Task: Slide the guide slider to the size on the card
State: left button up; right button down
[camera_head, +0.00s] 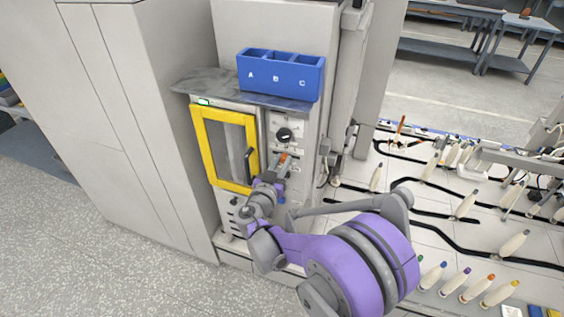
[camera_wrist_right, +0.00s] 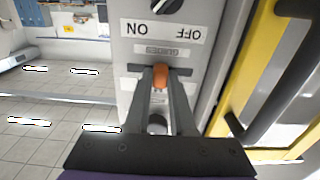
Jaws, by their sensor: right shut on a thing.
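The guide slider's orange knob (camera_wrist_right: 160,77) shows in the right wrist view on the grey panel, between the tips of my right gripper (camera_wrist_right: 160,82). The gripper is shut on it. In the head view the orange knob (camera_head: 283,158) is small on the panel below a black rotary knob, with my right gripper (camera_head: 279,172) reaching it from below. I cannot make out the size card. My left gripper is out of view.
A black rotary knob (camera_head: 284,135) with ON and OFF labels sits above the slider. A yellow-framed door (camera_head: 202,150) with a black handle (camera_head: 249,166) stands close at the left. A blue bin (camera_head: 281,74) marked A, B, C stands on top.

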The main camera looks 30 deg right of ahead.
aim_at(297, 157)
dwell(0.3)
jog(key=s+d, duration=0.2)
jog(key=shift+s+d, duration=0.15)
jog(key=shift+s, duration=0.15)
jog(key=c, duration=0.8)
grip_release()
jog(key=shift+s, duration=0.1)
jog(key=shift+o, duration=0.2)
